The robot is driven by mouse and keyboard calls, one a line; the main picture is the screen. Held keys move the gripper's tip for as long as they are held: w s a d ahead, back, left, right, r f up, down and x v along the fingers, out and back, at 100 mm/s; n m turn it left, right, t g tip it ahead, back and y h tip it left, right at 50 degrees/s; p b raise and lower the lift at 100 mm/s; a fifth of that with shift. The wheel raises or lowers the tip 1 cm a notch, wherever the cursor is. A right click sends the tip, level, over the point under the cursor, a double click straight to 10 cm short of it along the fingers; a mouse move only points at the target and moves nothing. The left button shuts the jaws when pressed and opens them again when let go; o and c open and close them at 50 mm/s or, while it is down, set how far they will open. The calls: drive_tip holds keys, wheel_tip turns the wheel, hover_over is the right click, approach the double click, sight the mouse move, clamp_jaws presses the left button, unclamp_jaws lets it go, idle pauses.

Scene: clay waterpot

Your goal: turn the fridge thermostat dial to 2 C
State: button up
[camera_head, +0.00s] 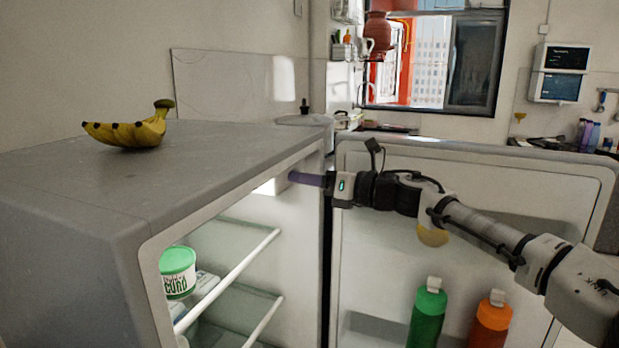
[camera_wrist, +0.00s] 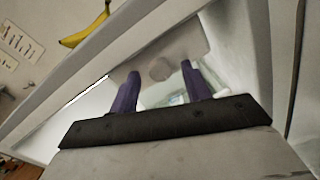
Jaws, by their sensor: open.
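The grey fridge (camera_head: 75,215) stands open on the left, with its door (camera_head: 375,270) swung out to the right. Inside near the top, a pale lit housing (camera_head: 270,186) shows at the inner wall. In the wrist view a rounded grey knob (camera_wrist: 160,69), which looks like the thermostat dial, sits on a pale panel between and beyond my fingertips. Its markings and setting cannot be read. My gripper (camera_head: 296,178) reaches into the upper fridge opening from the right. Its purple fingers are apart and empty in the wrist view (camera_wrist: 163,75), short of the knob.
Bananas (camera_head: 130,130) lie on the fridge top. A green-lidded curd tub (camera_head: 178,272) stands on a glass shelf (camera_head: 235,245) below my gripper. A green bottle (camera_head: 427,315) and an orange bottle (camera_head: 490,322) stand in the door beneath my arm.

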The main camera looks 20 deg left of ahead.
drive_tip(key=c, duration=1)
drive_tip(key=shift+m+p, duration=0.6)
drive_tip(key=shift+m, duration=0.1)
drive_tip(key=o, duration=1)
drive_tip(key=shift+d, duration=0.1)
drive_tip(key=s+d+b, duration=0.1)
drive_tip(key=d+b, duration=0.1)
drive_tip(key=d, duration=1.1)
drive_tip(key=shift+s+d, duration=0.2)
drive_tip(key=shift+d, duration=0.15)
